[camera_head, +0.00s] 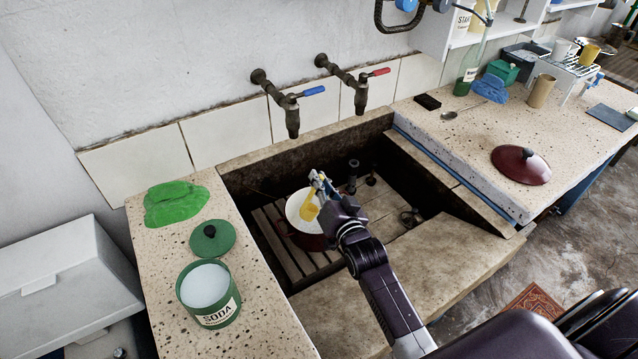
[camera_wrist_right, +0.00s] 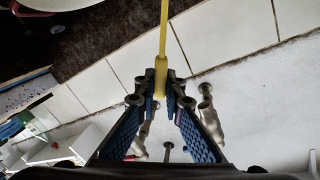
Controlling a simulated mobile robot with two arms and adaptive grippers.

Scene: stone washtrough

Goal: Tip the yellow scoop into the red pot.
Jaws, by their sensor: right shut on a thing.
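The red pot (camera_head: 306,241) has a white inside and stands on wooden slats in the stone trough. The yellow scoop (camera_head: 309,210) shows against the pot's opening, tilted; I cannot tell whether anything is in it. My right gripper (camera_head: 321,186) is above the pot, shut on the scoop's handle. In the right wrist view the fingers (camera_wrist_right: 161,100) close around the yellow handle (camera_wrist_right: 162,65), which runs up out of the frame. A pale rim, likely the pot's (camera_wrist_right: 32,16), shows at top left there. My left gripper is not in view.
An open green soda tin (camera_head: 209,290) with white contents and its green lid (camera_head: 212,238) are on the left ledge, near a green cloth (camera_head: 175,203). Two taps (camera_head: 290,112) overhang the trough. A dark red lid (camera_head: 520,166) lies on the right counter.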

